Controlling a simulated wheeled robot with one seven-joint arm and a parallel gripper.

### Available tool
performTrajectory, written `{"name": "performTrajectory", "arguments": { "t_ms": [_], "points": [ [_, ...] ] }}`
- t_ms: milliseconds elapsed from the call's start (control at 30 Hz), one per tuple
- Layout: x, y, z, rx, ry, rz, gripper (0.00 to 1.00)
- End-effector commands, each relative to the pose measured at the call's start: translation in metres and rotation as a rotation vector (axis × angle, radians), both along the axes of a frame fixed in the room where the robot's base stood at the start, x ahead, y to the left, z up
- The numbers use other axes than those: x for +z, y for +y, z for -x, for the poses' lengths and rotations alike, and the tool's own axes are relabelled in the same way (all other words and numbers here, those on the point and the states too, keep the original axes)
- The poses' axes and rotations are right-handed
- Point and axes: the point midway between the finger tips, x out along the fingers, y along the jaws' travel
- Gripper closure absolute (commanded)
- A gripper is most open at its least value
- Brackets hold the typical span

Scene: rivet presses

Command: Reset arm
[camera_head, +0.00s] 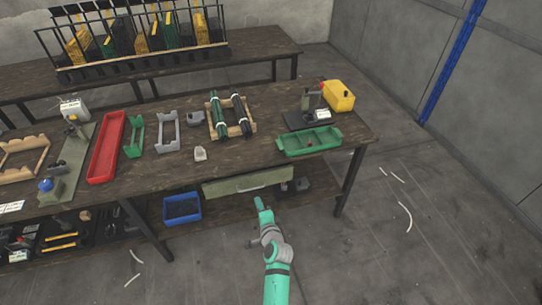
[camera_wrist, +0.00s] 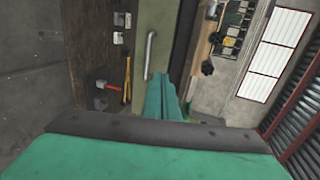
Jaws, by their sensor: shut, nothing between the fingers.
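My gripper (camera_head: 259,203) is at the end of my teal arm, low in front of the workbench (camera_head: 283,98) and below its top edge. It is shut and empty. In the wrist view, its teal fingers (camera_wrist: 164,90) lie together near the middle of the picture. In the head view it is just in front of the green drawer (camera_head: 240,185) under the benchtop; I cannot tell the gap between them. The drawer's metal handle (camera_wrist: 150,55) shows beside the fingers in the wrist view.
The benchtop holds a red tray (camera_head: 107,147), a green tray (camera_head: 309,142), a wooden rack with dark rods (camera_head: 217,132), a small press (camera_head: 308,107) and a yellow box (camera_head: 338,96). A blue bin (camera_head: 181,208) is on the lower shelf.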

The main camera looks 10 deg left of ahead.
Motion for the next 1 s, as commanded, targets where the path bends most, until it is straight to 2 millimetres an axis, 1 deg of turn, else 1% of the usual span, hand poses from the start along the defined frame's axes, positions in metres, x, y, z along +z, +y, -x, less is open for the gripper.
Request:
{"name": "performTrajectory", "arguments": {
  "t_ms": [167, 233, 267, 367, 467, 500, 533, 667, 700, 867, 900, 967, 1000],
  "points": [
    [-0.001, -0.001, 0.001, -0.002, 0.0, 0.002, 1.0],
    [-0.004, -0.004, 0.006, -0.006, -0.002, 0.014, 1.0],
    [-0.007, -0.007, 0.01, -0.009, -0.004, 0.024, 1.0],
    [-0.018, -0.017, 0.033, -0.021, -0.015, 0.081, 1.0],
    [-0.032, -0.032, 0.068, -0.036, -0.036, 0.17, 1.0],
    [-0.036, -0.038, 0.084, -0.041, -0.046, 0.208, 1.0],
    [-0.039, -0.042, 0.095, -0.046, -0.052, 0.238, 1.0],
    [-0.045, -0.06, 0.144, -0.056, -0.084, 0.367, 1.0],
    [-0.046, -0.064, 0.159, -0.057, -0.092, 0.406, 1.0],
    [-0.043, -0.081, 0.219, -0.058, -0.129, 0.567, 1.0],
    [-0.041, -0.085, 0.234, -0.057, -0.138, 0.606, 1.0],
    [-0.036, -0.09, 0.255, -0.054, -0.151, 0.666, 1.0],
    [-0.032, -0.094, 0.269, -0.051, -0.159, 0.706, 1.0]
  ]
}}
